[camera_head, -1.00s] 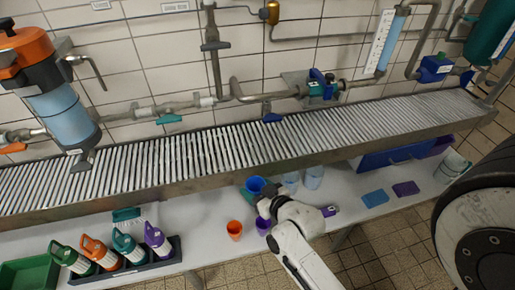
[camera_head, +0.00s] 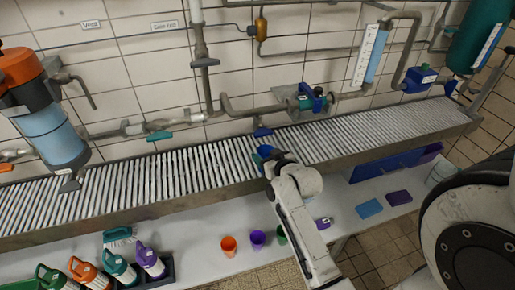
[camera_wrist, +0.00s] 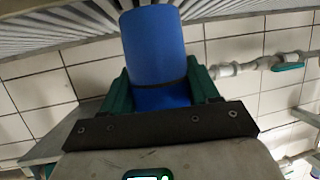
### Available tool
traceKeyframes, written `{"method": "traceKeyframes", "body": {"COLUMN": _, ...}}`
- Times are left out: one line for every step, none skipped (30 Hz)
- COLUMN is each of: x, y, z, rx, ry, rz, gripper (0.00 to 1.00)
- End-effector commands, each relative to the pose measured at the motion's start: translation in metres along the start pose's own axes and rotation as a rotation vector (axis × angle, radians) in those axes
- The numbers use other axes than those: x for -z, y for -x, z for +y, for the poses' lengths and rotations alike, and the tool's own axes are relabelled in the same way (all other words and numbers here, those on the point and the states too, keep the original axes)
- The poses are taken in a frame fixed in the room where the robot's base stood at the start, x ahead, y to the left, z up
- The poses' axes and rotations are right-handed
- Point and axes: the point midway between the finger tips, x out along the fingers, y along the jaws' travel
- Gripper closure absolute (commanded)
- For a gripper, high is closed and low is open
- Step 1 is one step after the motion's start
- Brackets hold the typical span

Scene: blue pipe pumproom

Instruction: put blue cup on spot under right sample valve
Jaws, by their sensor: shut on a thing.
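The blue cup (camera_head: 266,151) is in my gripper (camera_head: 267,160), over the slatted rack. In the wrist view the blue cup (camera_wrist: 153,45) sits between the two green fingers of my gripper (camera_wrist: 160,88), which are shut on it. A valve with a blue handle (camera_head: 262,132), the right one of two along the wall pipe, is just above and behind the cup. The other valve has a teal handle (camera_head: 160,135), farther left. My wrist and arm hide the rack in front of the cup. I cannot make out a marked spot under the blue-handled valve.
The slatted rack (camera_head: 130,185) is clear on both sides of the cup. On the lower bench stand an orange cup (camera_head: 229,245), a purple cup (camera_head: 257,238) and a green cup (camera_head: 281,234). A wall pipe (camera_head: 235,108) runs close behind the rack.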

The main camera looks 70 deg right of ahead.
Motion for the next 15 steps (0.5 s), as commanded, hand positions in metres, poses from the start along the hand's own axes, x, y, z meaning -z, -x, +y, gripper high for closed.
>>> {"method": "traceKeyframes", "body": {"x": 0.005, "y": -0.009, "z": 0.0, "rx": 0.0, "ry": 0.0, "rz": 0.002, "gripper": 0.74}}
{"method": "traceKeyframes", "body": {"x": 0.005, "y": -0.013, "z": 0.0, "rx": 0.0, "ry": 0.0, "rz": 0.001, "gripper": 0.74}}
{"method": "traceKeyframes", "body": {"x": 0.007, "y": -0.017, "z": 0.0, "rx": 0.0, "ry": -0.001, "rz": 0.001, "gripper": 0.74}}
{"method": "traceKeyframes", "body": {"x": 0.007, "y": -0.019, "z": 0.0, "rx": 0.0, "ry": -0.001, "rz": 0.0, "gripper": 0.74}}
{"method": "traceKeyframes", "body": {"x": 0.008, "y": -0.021, "z": 0.0, "rx": 0.0, "ry": -0.001, "rz": 0.0, "gripper": 0.74}}
{"method": "traceKeyframes", "body": {"x": 0.008, "y": -0.023, "z": 0.0, "rx": 0.0, "ry": -0.001, "rz": -0.001, "gripper": 0.74}}
{"method": "traceKeyframes", "body": {"x": 0.009, "y": -0.025, "z": 0.0, "rx": 0.0, "ry": -0.001, "rz": 0.0, "gripper": 0.74}}
{"method": "traceKeyframes", "body": {"x": 0.01, "y": -0.026, "z": 0.0, "rx": 0.0, "ry": -0.001, "rz": 0.0, "gripper": 0.74}}
{"method": "traceKeyframes", "body": {"x": 0.012, "y": -0.03, "z": 0.0, "rx": 0.0, "ry": -0.001, "rz": 0.001, "gripper": 0.74}}
{"method": "traceKeyframes", "body": {"x": 0.013, "y": -0.034, "z": 0.0, "rx": 0.0, "ry": 0.0, "rz": 0.0, "gripper": 0.74}}
{"method": "traceKeyframes", "body": {"x": 0.015, "y": -0.038, "z": 0.0, "rx": 0.0, "ry": 0.0, "rz": 0.001, "gripper": 0.74}}
{"method": "traceKeyframes", "body": {"x": 0.017, "y": -0.045, "z": 0.0, "rx": 0.001, "ry": 0.001, "rz": 0.001, "gripper": 0.74}}
{"method": "traceKeyframes", "body": {"x": 0.019, "y": -0.05, "z": 0.0, "rx": 0.001, "ry": 0.001, "rz": 0.001, "gripper": 0.74}}
{"method": "traceKeyframes", "body": {"x": 0.021, "y": -0.054, "z": 0.0, "rx": 0.0, "ry": 0.001, "rz": 0.001, "gripper": 0.74}}
{"method": "traceKeyframes", "body": {"x": 0.023, "y": -0.059, "z": 0.0, "rx": 0.0, "ry": 0.002, "rz": 0.002, "gripper": 0.74}}
